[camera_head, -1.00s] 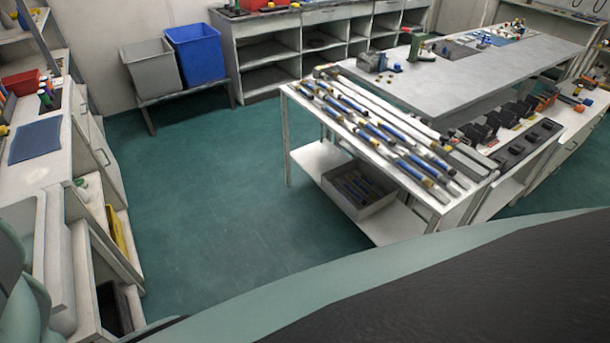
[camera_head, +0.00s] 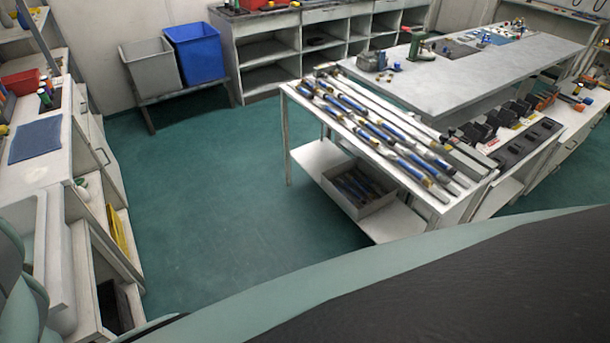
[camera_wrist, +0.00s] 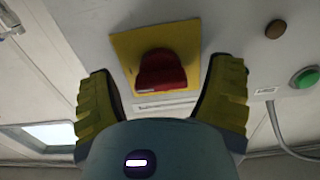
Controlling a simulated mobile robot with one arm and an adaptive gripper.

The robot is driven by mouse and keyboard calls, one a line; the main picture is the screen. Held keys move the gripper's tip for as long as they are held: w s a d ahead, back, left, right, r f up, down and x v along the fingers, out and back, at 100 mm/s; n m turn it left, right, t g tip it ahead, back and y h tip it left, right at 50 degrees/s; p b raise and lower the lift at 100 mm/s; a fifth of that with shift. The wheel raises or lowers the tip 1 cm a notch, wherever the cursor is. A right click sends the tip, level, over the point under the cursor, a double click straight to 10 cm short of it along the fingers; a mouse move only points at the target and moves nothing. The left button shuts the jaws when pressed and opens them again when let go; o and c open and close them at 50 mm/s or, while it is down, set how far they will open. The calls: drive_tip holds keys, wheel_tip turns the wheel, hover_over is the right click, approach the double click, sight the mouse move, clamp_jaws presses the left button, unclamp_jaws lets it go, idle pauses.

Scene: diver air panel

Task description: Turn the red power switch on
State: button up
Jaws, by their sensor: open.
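The red power switch (camera_wrist: 161,72) shows in the wrist view as a red knob on a yellow square plate (camera_wrist: 126,46), mounted on a pale grey panel (camera_wrist: 230,22). My gripper (camera_wrist: 168,82) is open, with one yellow-green finger to the left of the knob and one to the right. The knob lies between and just beyond the fingers, with a visible gap on both sides; I cannot tell the exact depth. A pale label strip sits under the knob. Neither the switch nor my gripper can be made out in the head view.
On the panel, a green button (camera_wrist: 304,78) and a brown button (camera_wrist: 275,29) sit right of the switch. A grey cable (camera_wrist: 281,140) hangs below the green one. In the head view, a table of blue-handled tools (camera_head: 290,88) stands across clear green floor (camera_head: 225,190).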

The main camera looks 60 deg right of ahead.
drive_tip(key=shift+s+d+f, duration=0.1)
drive_tip(key=shift+s+d, duration=0.05)
drive_tip(key=shift+d, duration=0.2)
drive_tip(key=v, duration=1.1)
drive_tip(key=shift+d, duration=0.2)
drive_tip(key=shift+r, duration=0.2)
